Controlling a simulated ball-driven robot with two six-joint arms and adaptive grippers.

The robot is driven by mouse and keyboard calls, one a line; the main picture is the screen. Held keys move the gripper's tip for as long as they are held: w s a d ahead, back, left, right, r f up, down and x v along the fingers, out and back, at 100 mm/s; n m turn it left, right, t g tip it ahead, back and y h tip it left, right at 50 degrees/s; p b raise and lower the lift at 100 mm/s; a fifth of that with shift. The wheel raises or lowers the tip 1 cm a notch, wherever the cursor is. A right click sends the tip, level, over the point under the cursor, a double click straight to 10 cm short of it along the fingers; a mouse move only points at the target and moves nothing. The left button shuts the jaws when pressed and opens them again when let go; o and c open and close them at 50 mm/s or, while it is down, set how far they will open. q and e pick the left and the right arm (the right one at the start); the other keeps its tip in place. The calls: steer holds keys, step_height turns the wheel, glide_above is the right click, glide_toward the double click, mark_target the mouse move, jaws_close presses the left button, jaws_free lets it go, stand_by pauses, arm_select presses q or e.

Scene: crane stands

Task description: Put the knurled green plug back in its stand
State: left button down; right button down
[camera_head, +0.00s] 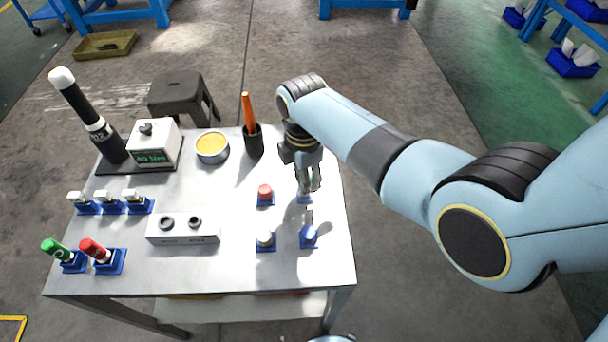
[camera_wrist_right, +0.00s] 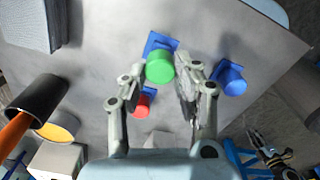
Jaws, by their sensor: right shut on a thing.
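My right gripper (camera_head: 310,188) points down at the right part of the table. In the right wrist view its fingers (camera_wrist_right: 160,85) are shut on the green plug (camera_wrist_right: 160,67), whose round end faces the camera. The plug is hidden by the fingers in the head view. A blue stand (camera_wrist_right: 157,41) shows partly behind the plug, and its edge shows under the fingertips in the head view (camera_head: 305,200). I cannot tell whether the plug is inside the stand or just above it.
A red plug (camera_head: 265,189), a pale plug (camera_head: 265,238) and a blue plug (camera_head: 309,234) stand in blue stands close by. A black cup (camera_head: 253,143) with an orange handle is behind. A grey two-hole block (camera_head: 183,229) and more stands are to the left.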

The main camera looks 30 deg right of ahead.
steer(key=shift+f, duration=0.15)
stand_by(0.4)
steer(key=shift+f+b, duration=0.7)
steer(key=shift+f, duration=0.15)
steer(key=c, duration=0.9)
jaws_free()
steer(key=shift+r, duration=0.1)
step_height(320, 180, up, 5)
steer(key=p, duration=0.5)
steer(key=shift+p, duration=0.35)
